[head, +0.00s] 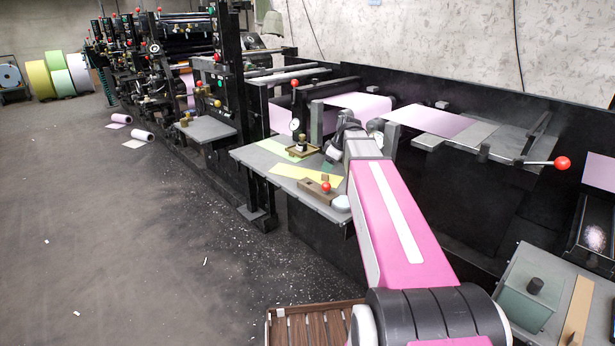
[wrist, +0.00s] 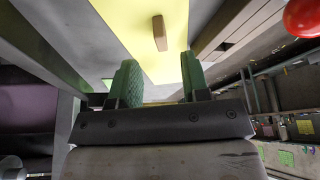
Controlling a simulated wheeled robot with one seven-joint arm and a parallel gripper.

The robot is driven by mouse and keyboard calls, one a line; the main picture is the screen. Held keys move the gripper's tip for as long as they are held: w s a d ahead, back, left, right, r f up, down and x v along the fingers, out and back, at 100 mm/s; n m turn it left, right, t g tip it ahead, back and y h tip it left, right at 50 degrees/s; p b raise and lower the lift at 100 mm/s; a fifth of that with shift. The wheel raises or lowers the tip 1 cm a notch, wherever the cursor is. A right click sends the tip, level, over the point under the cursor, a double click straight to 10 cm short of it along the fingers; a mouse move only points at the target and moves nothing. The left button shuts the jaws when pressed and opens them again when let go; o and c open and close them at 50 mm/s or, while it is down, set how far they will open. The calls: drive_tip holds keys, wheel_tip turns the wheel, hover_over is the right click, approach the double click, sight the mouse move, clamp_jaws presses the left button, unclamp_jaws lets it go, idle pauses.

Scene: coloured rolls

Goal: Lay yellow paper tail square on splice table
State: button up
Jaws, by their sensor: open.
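The yellow paper tail (head: 300,175) lies on the grey splice table (head: 262,160) in the head view, its far end near the table's left edge. In the wrist view the yellow paper (wrist: 120,18) runs up and away between my fingers. A small wooden block (wrist: 159,33) shows over the paper, just beyond the fingertips. My gripper (wrist: 157,72) has green ribbed fingers, spread apart with nothing held between them. In the head view my gripper (head: 328,167) is over the right part of the table, partly hidden by my arm. Whether the fingers touch the paper cannot be told.
A pale green strip (head: 278,149) lies behind the yellow one. A pink web (head: 425,120) runs behind. Open floor (head: 130,220) lies left.

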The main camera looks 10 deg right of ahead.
drive_tip(key=shift+x, duration=2.4)
drive_tip(key=shift+s, duration=0.1)
clamp_jaws()
